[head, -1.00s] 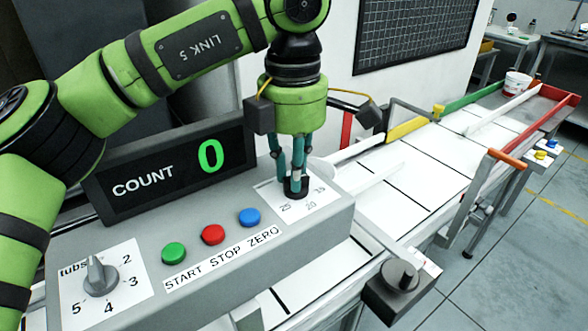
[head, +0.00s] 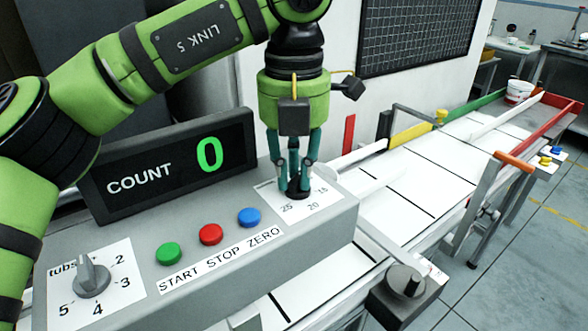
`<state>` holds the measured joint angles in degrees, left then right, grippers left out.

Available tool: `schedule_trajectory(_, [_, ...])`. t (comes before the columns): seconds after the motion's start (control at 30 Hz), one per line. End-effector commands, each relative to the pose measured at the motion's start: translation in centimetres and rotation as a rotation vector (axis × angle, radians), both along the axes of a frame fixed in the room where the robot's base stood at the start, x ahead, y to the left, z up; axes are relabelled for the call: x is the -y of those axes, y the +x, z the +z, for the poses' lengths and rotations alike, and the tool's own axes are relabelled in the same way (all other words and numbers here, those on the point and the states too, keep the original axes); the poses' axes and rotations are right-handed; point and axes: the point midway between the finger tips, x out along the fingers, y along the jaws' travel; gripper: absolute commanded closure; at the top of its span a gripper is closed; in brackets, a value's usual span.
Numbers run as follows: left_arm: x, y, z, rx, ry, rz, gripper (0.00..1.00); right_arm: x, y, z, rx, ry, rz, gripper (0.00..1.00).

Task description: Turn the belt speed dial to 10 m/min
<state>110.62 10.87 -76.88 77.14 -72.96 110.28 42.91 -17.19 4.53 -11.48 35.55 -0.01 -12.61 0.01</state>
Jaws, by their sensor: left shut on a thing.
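The belt speed dial (head: 298,195) is a small black knob on a white scale plate (head: 325,206) at the right end of the grey control box. The numbers 25, 20 and 15 show on the plate. The rest of the scale and the dial's pointer are hidden behind my gripper. My left gripper (head: 295,185) points straight down with its teal fingers shut on the dial. My right gripper is not in view.
The box (head: 190,275) also carries a tubs dial (head: 92,276), green (head: 168,253), red (head: 210,234) and blue (head: 249,217) buttons, and a COUNT display (head: 168,166) reading 0. The conveyor (head: 440,175) runs to the back right, with a white tub (head: 518,91) at its far end.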

Motion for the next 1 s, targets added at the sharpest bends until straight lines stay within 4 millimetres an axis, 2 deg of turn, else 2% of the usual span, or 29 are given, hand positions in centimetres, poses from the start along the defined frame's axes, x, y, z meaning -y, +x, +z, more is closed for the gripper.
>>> schedule_trajectory(0.3, [0.03,-0.12,-0.18,-0.004,0.003,0.077,1.00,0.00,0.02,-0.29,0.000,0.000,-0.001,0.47])
schedule_trajectory(0.73, [0.02,-0.13,-0.17,-0.005,0.004,0.082,1.00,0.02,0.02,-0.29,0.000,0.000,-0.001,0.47])
schedule_trajectory(0.77, [0.02,-0.13,-0.17,-0.005,0.004,0.082,0.68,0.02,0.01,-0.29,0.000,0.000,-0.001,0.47])
schedule_trajectory(0.8, [0.02,-0.13,-0.17,-0.005,0.004,0.082,0.56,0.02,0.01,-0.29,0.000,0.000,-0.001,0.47])
schedule_trajectory(1.0, [0.03,-0.09,-0.09,-0.003,0.001,0.083,0.56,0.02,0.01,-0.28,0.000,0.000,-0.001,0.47])
